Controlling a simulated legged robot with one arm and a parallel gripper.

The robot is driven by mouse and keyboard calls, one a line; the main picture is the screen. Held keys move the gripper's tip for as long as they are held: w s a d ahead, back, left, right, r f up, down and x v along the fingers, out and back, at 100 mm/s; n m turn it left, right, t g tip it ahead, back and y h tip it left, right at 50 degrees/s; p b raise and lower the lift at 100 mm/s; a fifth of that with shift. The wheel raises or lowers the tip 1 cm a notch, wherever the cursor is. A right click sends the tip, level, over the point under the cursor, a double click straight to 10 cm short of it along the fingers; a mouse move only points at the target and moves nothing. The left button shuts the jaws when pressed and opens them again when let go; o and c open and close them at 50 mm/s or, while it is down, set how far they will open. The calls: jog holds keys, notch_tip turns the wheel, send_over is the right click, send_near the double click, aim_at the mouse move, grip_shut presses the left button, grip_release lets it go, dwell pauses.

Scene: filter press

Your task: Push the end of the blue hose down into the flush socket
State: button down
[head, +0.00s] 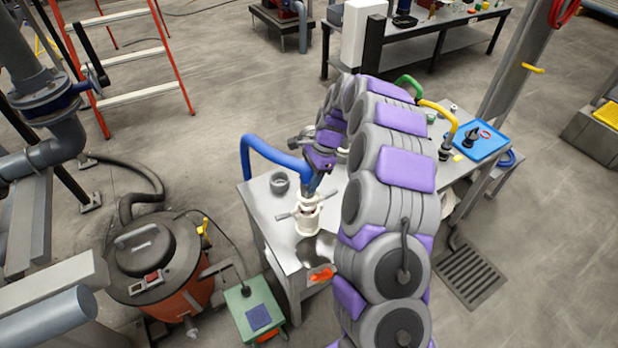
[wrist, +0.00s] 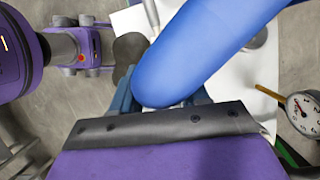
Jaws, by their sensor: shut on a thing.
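A cream-white fitting (head: 307,218) with side handles stands upright on the table just below the gripper. It looks like the flush socket, but I see no label. The hose's tip is hidden, so I cannot tell whether it touches the fitting.
A grey cup (head: 279,183) stands left of the fitting on the steel table (head: 262,200). Yellow (head: 440,112) and green (head: 409,84) hoses and a blue tray (head: 480,140) are farther right. An orange drum vacuum (head: 160,265) and a green box (head: 253,308) stand on the floor at left.

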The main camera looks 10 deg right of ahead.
jog(key=shift+f+p, duration=0.6)
jog(key=shift+f, duration=2.05)
jog(key=shift+c, duration=2.4)
grip_release()
jog(key=p+v, duration=0.3)
jog(key=v, duration=1.4)
jog(key=s+a+r+n+h, duration=0.1)
jog(key=s+a+r+n, duration=0.4)
jog(key=s, duration=0.4)
jog(key=s+a+r+n, duration=0.35)
jog(key=s+r, duration=0.25)
jog(key=s, duration=0.3)
jog(key=s+d+n+h, duration=0.1)
jog(key=s+n, duration=0.2)
jog(key=s, duration=1)
jog(key=s+d+f+n+h, duration=0.1)
jog(key=s+n, duration=0.3)
jog(key=s, duration=0.9)
jog(key=shift+d+f+g+h, duration=0.2)
jog(key=shift+d+g+h, duration=0.1)
jog(key=shift+g+h, duration=0.15)
